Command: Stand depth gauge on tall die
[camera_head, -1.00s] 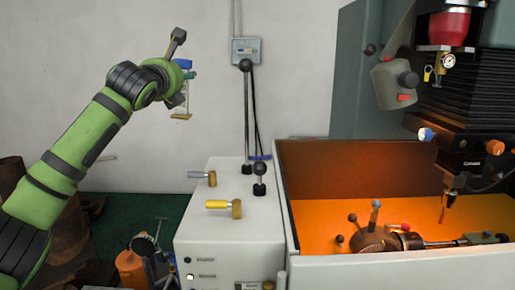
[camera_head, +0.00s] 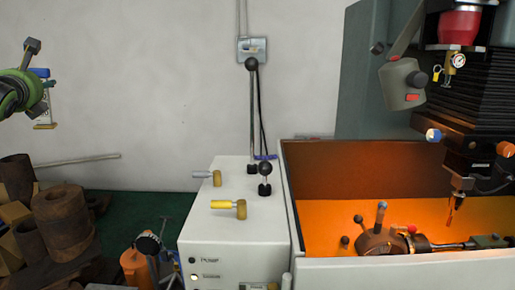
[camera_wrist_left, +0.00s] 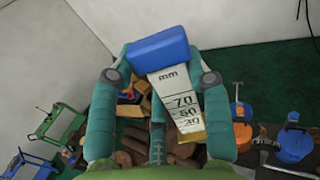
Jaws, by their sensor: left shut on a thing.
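The depth gauge has a blue head (camera_wrist_left: 160,53) and a white scale (camera_wrist_left: 178,100) marked mm, 70, 50 and 30, with a yellowish end. My left gripper (camera_wrist_left: 161,76) is shut on it; in the head view the gauge (camera_head: 43,108) hangs scale-down from the gripper (camera_head: 40,88) at the left edge. Several rusty brown cylinders stand below: a thick one with a holed top (camera_head: 64,222), a narrower one behind (camera_head: 17,175) and another partly hidden. I cannot tell for sure which is the tall die. The gauge is well above them, touching none. My right gripper is out of view.
A white cabinet (camera_head: 225,240) with levers and knobs stands in the middle, beside a machine with an orange-lit tray (camera_head: 350,210). An orange container (camera_head: 136,268) and a black-topped tool are on the green floor. A pale bar (camera_head: 78,160) lies behind the cylinders.

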